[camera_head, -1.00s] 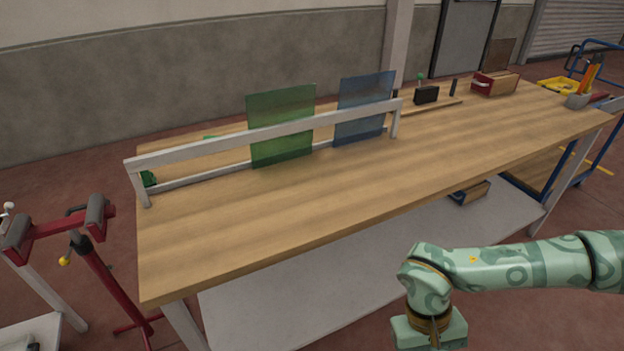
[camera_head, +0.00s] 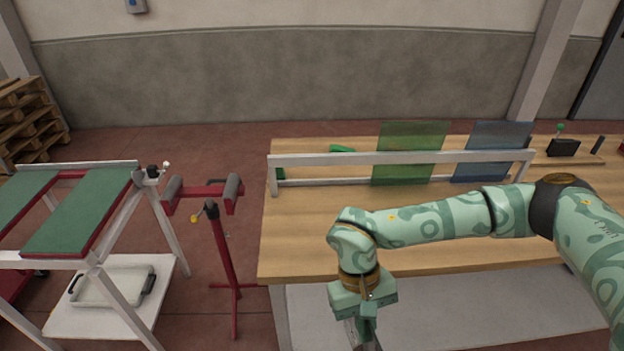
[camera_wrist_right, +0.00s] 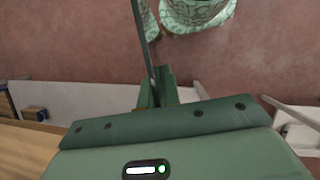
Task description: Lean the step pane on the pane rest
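My right gripper (camera_head: 362,333) is low in the head view, in front of the workbench's near edge. In the right wrist view its fingers (camera_wrist_right: 157,92) are closed on a thin dark strip (camera_wrist_right: 143,35), which looks like a pane seen edge-on; I take it as the step pane. Only a sliver shows below the gripper in the head view. The white rail frame on the bench, which looks like the pane rest (camera_head: 330,160), has a green pane (camera_head: 410,140) and a blue pane (camera_head: 497,142) leaning at its right half. My left gripper is out of view.
The wooden workbench (camera_head: 330,235) has clear top in front of the rail. A red stand (camera_head: 222,250) with grey rollers is left of it. Farther left is a white frame table with green pads (camera_head: 85,215). A black block (camera_head: 563,147) sits at the bench's right.

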